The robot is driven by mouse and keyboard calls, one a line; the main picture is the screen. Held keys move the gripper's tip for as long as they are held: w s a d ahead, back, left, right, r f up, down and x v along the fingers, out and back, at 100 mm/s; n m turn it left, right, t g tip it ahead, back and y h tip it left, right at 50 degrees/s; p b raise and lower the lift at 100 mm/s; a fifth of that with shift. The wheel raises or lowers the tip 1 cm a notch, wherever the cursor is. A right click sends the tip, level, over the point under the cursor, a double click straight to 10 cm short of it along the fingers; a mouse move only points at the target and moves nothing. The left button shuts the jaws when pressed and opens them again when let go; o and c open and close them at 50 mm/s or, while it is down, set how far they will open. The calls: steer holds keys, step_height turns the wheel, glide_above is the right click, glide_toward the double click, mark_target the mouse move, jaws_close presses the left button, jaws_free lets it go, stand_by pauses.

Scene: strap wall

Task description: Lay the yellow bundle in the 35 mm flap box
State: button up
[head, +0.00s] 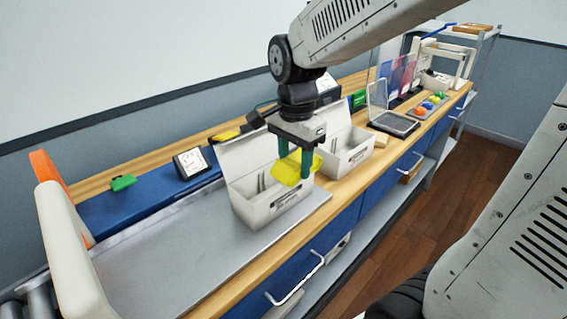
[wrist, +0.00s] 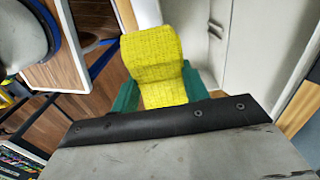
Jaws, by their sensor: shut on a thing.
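The yellow bundle (head: 290,170) is held between the green fingers of my gripper (head: 294,164). In the wrist view the bundle (wrist: 152,65) is gripped between the two green fingertips (wrist: 158,90) and looks tilted. It is above the open top of the nearer white flap box (head: 268,208), whose lid stands up at the back. A second white flap box (head: 347,157) stands to the right, also with its lid up. The gripper and bundle hide part of the nearer box's opening.
A grey mat (head: 180,255) lies bare left of the boxes. A gauge (head: 190,163) and a green item (head: 123,183) sit along the blue back rail. A clear-lidded case (head: 393,122) and a tray with coloured balls (head: 430,104) stand farther right.

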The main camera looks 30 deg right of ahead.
steer(key=shift+w+a+f, duration=0.1)
steer(key=shift+w+f, duration=0.6)
steer(key=shift+w, duration=0.3)
steer(key=shift+w+a+f, duration=0.1)
steer(key=shift+w+f, duration=0.55)
steer(key=shift+w, duration=0.3)
steer(key=shift+w+f, duration=0.7)
steer(key=shift+w, duration=0.3)
steer(key=shift+f, duration=0.1)
steer(key=shift+f, duration=0.5)
steer(key=o, duration=0.7)
